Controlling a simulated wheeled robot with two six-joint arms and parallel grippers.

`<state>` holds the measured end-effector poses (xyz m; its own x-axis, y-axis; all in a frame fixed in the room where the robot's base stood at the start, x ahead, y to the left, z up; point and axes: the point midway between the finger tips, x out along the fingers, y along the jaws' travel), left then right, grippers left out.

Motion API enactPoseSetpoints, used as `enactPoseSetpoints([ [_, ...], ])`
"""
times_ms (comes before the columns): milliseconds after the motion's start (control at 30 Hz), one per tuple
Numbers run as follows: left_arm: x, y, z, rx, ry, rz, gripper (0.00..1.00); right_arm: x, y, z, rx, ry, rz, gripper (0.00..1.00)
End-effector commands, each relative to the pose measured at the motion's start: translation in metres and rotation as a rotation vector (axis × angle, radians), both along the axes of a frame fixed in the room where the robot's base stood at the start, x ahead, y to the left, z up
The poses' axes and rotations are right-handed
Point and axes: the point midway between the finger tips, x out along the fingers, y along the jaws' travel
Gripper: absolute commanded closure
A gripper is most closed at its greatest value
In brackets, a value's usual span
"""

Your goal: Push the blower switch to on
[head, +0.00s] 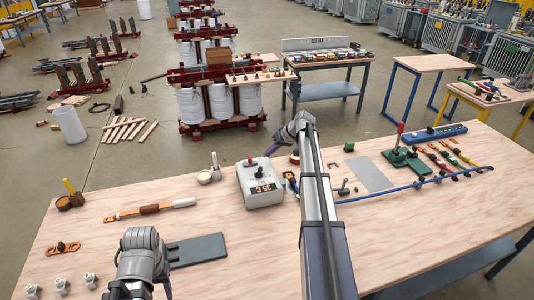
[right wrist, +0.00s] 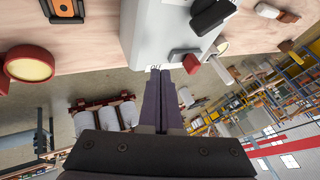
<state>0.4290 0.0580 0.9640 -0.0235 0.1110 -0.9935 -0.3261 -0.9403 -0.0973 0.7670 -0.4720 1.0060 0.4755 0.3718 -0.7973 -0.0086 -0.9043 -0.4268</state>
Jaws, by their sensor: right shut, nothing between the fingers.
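The blower is a white box (head: 262,188) with a 35.0 display, standing on the wooden table in the middle of the head view. Its red switch (head: 250,160) is at the box's far edge; in the right wrist view the red switch (right wrist: 191,63) sticks out beside an "OFF" label. My right gripper (head: 270,152) reaches behind the box's far side. In the right wrist view its fingers (right wrist: 160,72) are together and empty, with tips at the label, just left of the switch; contact is unclear. My left gripper (head: 164,284) is low at the left, partly hidden by its wrist.
A dark flat plate (head: 198,250) lies by my left arm. A green-based lever (head: 405,158), grey sheet (head: 369,174) and blue rod (head: 410,187) lie at the right. The front right table is clear.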

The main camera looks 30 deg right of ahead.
Motion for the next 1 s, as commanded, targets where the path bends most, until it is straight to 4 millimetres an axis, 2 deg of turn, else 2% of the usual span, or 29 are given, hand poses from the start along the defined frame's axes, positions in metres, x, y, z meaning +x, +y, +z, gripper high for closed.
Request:
enactPoseSetpoints([
  [33,0.0,0.0,0.01,0.0,0.0,0.0,0.5,-0.004,-0.002,0.01,0.0,0.0,0.0,1.0],
  [300,0.0,0.0,0.046,0.0,0.0,-0.001,0.5,-0.024,-0.018,0.046,0.0,0.0,-0.002,1.0],
  [500,0.0,0.0,0.066,0.0,0.0,-0.002,0.5,-0.037,-0.029,0.066,-0.001,0.0,0.0,1.0],
  [1000,0.0,0.0,0.067,0.0,0.0,-0.002,0.5,-0.04,-0.032,0.067,-0.001,0.0,0.0,1.0],
])
